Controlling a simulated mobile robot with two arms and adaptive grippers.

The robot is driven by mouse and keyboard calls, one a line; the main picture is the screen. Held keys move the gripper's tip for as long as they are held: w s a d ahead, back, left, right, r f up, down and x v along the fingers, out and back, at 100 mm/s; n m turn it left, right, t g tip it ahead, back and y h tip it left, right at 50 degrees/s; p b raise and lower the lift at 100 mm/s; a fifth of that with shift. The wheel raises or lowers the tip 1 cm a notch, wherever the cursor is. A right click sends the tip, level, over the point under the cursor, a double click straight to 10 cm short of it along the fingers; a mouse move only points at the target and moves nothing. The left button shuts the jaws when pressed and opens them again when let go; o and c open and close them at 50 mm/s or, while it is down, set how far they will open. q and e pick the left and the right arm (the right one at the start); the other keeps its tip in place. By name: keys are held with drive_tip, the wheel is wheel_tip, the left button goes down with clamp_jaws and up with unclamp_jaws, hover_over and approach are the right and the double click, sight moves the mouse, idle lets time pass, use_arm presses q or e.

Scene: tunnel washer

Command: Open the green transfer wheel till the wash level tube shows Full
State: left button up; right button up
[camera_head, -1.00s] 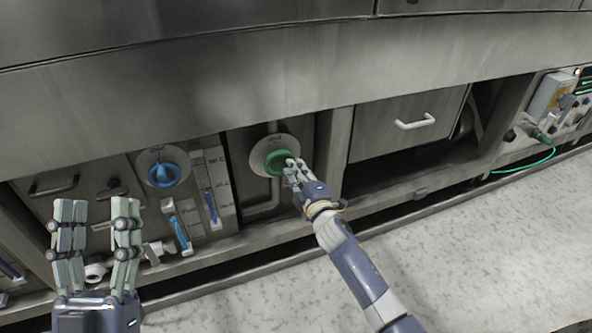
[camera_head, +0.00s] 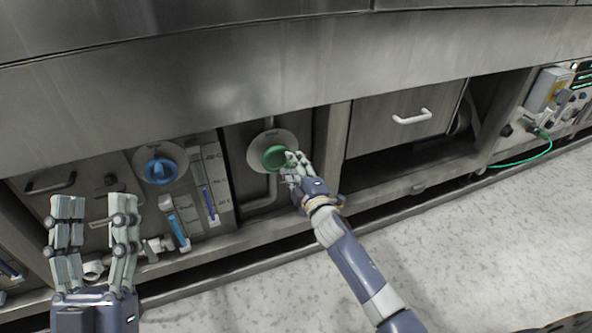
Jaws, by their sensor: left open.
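The green transfer wheel (camera_head: 273,156) sits on a pale round plate in a recess of the steel machine. My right gripper (camera_head: 291,164) is at the wheel's right edge, with its fingers over that side; whether they grip it I cannot tell. The scale lettering is too small to read, so I cannot tell which is the wash level tube. My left gripper (camera_head: 95,215) is open and empty at the lower left.
A blue wheel (camera_head: 160,171) is left of the green one. A drawer with a white handle (camera_head: 412,117) is to the right. A green cable (camera_head: 522,161) and control boxes are at the far right.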

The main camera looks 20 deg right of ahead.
drive_tip(key=s, duration=1.2)
drive_tip(key=shift+d, duration=0.2)
